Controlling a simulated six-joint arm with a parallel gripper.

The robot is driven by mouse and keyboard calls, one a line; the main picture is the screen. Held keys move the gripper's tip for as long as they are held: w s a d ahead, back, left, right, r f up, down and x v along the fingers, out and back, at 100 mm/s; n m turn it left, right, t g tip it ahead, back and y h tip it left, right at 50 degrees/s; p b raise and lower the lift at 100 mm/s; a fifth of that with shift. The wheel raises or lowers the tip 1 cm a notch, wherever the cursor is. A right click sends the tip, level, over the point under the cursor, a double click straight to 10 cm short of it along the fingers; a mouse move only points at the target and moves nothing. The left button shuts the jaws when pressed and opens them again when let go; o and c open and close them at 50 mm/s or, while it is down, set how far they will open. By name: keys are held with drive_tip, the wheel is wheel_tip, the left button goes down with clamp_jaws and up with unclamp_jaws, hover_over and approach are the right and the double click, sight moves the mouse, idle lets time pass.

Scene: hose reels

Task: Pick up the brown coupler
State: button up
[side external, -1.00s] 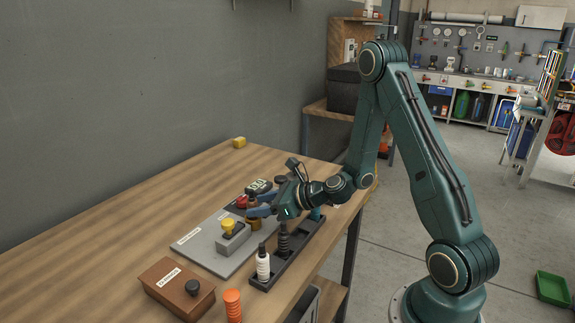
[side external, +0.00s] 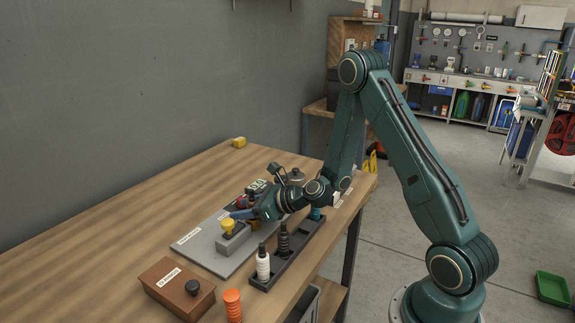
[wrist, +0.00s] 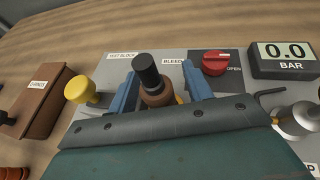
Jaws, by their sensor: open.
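The brown coupler (wrist: 157,97) with a black upper part stands on the grey test block (wrist: 118,66). In the wrist view it is between the two blue fingers of my gripper (wrist: 160,78), which are apart with one on each side. I cannot tell whether either finger touches it. In the side external view my gripper (side external: 243,213) is low over the block, and only a small part of the coupler (side external: 254,225) shows below the fingers.
A yellow knob (wrist: 78,89) is close to the left finger. A red bleed knob (wrist: 216,62) and a pressure display (wrist: 285,58) are to the right. A dark rack (side external: 291,262) holds a white bottle (side external: 263,265). A brown box (side external: 178,287) stands nearer the camera.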

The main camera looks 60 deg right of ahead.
clamp_jaws()
drive_tip(key=shift+r, duration=0.2)
wheel_tip(320, 180, up, 20)
drive_tip(key=shift+f, duration=0.15)
idle(1.0)
idle(0.5)
